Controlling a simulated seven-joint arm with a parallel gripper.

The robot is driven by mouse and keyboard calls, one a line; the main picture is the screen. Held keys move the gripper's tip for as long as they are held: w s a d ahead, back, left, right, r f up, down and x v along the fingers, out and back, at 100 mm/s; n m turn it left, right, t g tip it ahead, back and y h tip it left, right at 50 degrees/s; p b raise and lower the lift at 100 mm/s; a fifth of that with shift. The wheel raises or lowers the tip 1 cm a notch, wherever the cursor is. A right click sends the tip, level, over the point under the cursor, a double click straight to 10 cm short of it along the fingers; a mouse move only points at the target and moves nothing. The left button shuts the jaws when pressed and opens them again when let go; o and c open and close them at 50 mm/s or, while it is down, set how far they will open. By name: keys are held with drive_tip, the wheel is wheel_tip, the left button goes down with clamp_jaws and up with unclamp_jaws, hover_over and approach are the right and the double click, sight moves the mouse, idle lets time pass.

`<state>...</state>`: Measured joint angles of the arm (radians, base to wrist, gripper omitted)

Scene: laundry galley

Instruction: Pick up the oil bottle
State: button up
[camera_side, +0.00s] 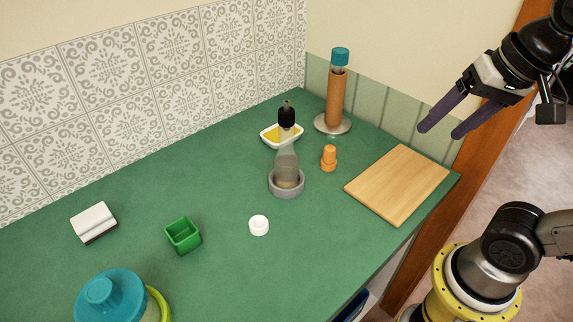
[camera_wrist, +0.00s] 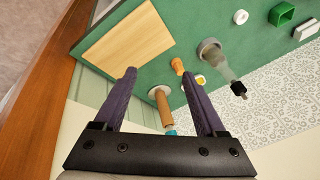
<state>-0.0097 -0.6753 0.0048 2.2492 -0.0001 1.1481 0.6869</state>
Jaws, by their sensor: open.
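The oil bottle (camera_side: 286,157) is a clear bottle with a black top, standing upright in a round grey holder (camera_side: 286,191) on the green counter. In the wrist view the bottle (camera_wrist: 224,68) shows at the right, its black cap pointing down, with its base in the grey holder (camera_wrist: 207,45). My gripper (camera_side: 441,130) is open and empty, with two purple fingers. It is raised above the far right end of the counter, right of the bottle and well apart from it. In the wrist view my gripper (camera_wrist: 159,80) has its fingers spread, with the bottle outside them to the right.
A wooden board (camera_side: 398,185) lies between bottle and arm. An orange shaker (camera_side: 329,158), a brown roll on a stand (camera_side: 336,99) and a yellow-filled dish (camera_side: 282,136) stand near the bottle. A white cap (camera_side: 259,225) and green box (camera_side: 183,235) lie in front. Tiled wall behind.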

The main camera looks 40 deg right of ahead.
drive_tip(key=w+a+r+m+g, duration=0.2)
drive_tip(key=w+a+r+m, duration=0.1)
drive_tip(key=w+r+m, duration=0.55)
drive_tip(key=m+g, duration=0.2)
hover_over(286, 124)
drive_tip(key=d, duration=0.1)
drive_tip(key=shift+w+f, duration=0.45)
drive_tip(key=shift+f, duration=0.35)
drive_tip(key=shift+g, duration=0.4)
drive_tip(key=f, duration=0.9)
drive_tip(key=shift+w+a, duration=0.1)
drive_tip(key=shift+a, duration=0.2)
drive_tip(key=shift+d+f, duration=0.2)
drive_tip(key=shift+f, duration=1.35)
drive_tip(key=shift+d+f, duration=0.15)
drive_tip(key=shift+f, duration=1.35)
clamp_jaws()
drive_tip(key=shift+r, duration=0.15)
